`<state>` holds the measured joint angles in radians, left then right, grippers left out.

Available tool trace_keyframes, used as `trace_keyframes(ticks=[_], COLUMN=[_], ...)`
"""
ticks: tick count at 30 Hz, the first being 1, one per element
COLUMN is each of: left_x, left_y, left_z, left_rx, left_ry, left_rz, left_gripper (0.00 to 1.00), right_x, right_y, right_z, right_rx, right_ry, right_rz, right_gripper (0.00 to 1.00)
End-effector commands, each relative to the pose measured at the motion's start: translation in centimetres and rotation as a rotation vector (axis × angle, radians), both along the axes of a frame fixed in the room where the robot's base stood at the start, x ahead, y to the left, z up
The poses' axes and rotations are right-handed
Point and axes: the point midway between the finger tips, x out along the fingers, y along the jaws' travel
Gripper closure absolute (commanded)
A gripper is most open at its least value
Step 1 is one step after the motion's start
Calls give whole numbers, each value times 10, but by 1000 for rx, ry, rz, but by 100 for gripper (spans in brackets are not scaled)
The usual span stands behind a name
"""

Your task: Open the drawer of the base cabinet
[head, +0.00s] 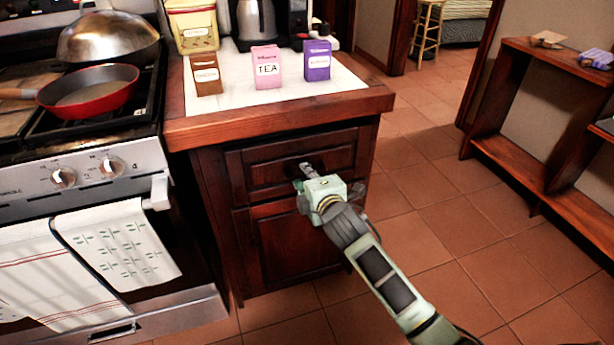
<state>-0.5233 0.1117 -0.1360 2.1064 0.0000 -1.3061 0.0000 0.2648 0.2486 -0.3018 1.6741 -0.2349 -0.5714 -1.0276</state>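The base cabinet (217,205) is dark wood and stands to the right of the stove. Its drawer (262,167) is the upper front panel, above a cabinet door (285,240). The drawer front looks flush with the cabinet. A small metal handle (307,169) shows near the middle of the drawer. My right gripper (308,183) is at the drawer front by this handle. Its fingers are small and partly hidden by its own body, so I cannot tell whether they are around the handle. My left gripper is not in view.
The stove (95,172) stands at left with a red pan (90,92) and hanging towels (118,247). Several boxes, including a pink tea box (267,68), stand on the countertop (345,103). Tiled floor (425,190) is clear at right, before a wooden shelf (560,150).

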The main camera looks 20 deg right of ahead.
Motion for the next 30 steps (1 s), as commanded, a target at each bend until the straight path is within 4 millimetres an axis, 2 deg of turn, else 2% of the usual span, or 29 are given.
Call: trace_keyframes(ticks=[6,12,30], left_x=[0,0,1], left_y=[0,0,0], left_z=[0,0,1], left_rx=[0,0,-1], left_ry=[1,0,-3], left_rz=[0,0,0], left_gripper=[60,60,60], right_x=[0,0,0], right_y=[0,0,0], right_z=[0,0,0], right_rx=[0,0,0], right_ry=[0,0,1], right_rz=[0,0,0], right_gripper=[84,100,100])
